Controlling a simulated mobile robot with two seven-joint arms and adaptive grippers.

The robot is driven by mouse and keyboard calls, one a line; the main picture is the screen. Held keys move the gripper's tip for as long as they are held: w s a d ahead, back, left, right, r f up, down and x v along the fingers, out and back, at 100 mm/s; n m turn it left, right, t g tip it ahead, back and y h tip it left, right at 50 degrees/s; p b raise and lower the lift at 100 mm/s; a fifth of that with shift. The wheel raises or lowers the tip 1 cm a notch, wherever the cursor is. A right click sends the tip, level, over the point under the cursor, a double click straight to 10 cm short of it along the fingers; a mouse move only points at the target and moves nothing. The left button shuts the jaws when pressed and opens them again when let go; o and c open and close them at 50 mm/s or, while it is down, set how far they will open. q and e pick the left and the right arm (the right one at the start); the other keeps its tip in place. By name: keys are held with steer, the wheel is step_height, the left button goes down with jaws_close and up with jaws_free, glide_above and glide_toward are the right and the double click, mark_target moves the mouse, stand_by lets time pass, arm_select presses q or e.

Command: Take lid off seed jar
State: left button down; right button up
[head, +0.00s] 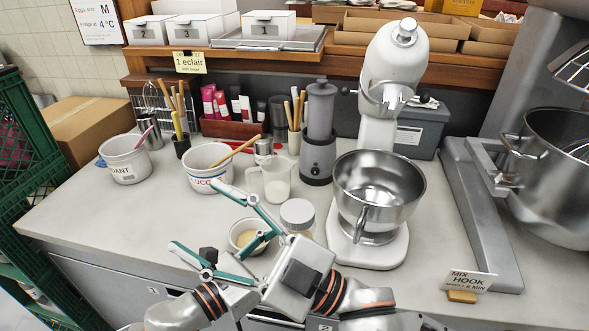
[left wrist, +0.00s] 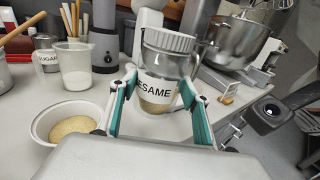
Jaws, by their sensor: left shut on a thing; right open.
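The seed jar (head: 297,216) stands upright near the counter's front, seen from above in the head view. In the left wrist view the clear jar (left wrist: 155,90) has a SESAME label, pale seeds low inside and a ribbed grey lid (left wrist: 169,40) on top. My left gripper (left wrist: 158,84) is shut on the jar's body, a finger on each side, below the lid. In the head view the left gripper is largely hidden behind my right gripper. My right gripper (head: 197,215) is open and empty, its teal fingers spread to the left of the jar.
A small bowl of tan contents (head: 243,234) sits just left of the jar. A measuring jug (head: 275,180) stands behind, and the stand mixer with its steel bowl (head: 378,190) is close on the right. Bare counter (head: 100,220) lies at the left.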

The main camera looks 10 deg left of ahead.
steer(key=w+a+m+t+h, duration=0.15)
steer(key=w+m+h, duration=0.25)
steer(key=w+m, duration=0.85)
steer(key=w+f+g+h, duration=0.4)
steer(key=w+f+h, duration=0.25)
steer(key=h, duration=0.25)
steer(key=w+d+r+m+t+h, duration=0.1)
steer(key=w+d+r+m+h, duration=0.1)
steer(key=w+d+h, duration=0.3)
steer(key=d+r+m+t+h, duration=0.1)
steer(key=d+r+m+h, duration=0.15)
steer(key=d, duration=0.45)
steer(key=r+m+g+h, duration=0.1)
steer(key=r+g+h, duration=0.1)
steer(key=g, duration=0.2)
glide_above(295, 210)
steer(key=shift+w+d+f, duration=0.1)
steer(key=shift+w+f, duration=0.1)
steer(key=shift+w, duration=0.25)
steer(key=shift+s, duration=0.35)
steer(key=shift+s+f, duration=0.15)
steer(key=shift+f, duration=3.85)
